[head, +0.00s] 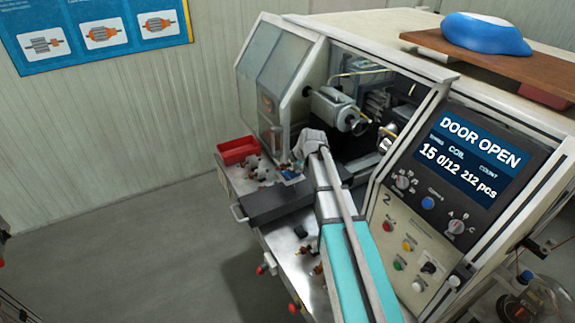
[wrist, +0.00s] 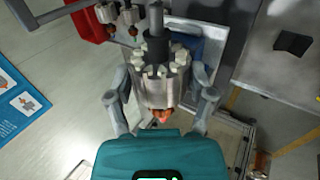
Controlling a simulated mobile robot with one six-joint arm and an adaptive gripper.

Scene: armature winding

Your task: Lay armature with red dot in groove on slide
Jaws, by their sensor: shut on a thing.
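My gripper (wrist: 161,98) is shut on an armature (wrist: 160,72), with one finger on each side of its grey slotted core. The armature's shaft points to the top of the wrist view, and its orange-red end is nearest my palm. I cannot make out a separate red dot on it. In the head view my gripper (head: 301,146) is over the machine's front ledge, and the held armature is too small to tell apart. A dark drawer-like slide (head: 280,203) juts from the machine front. I cannot make out its groove.
Several other armatures (head: 264,167) sit on the ledge beside a red bin (head: 238,150). A blue block (wrist: 207,48) is partly hidden behind the held armature. The machine's glazed door (head: 275,65) and control panel (head: 440,185) flank the opening. The display reads DOOR OPEN.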

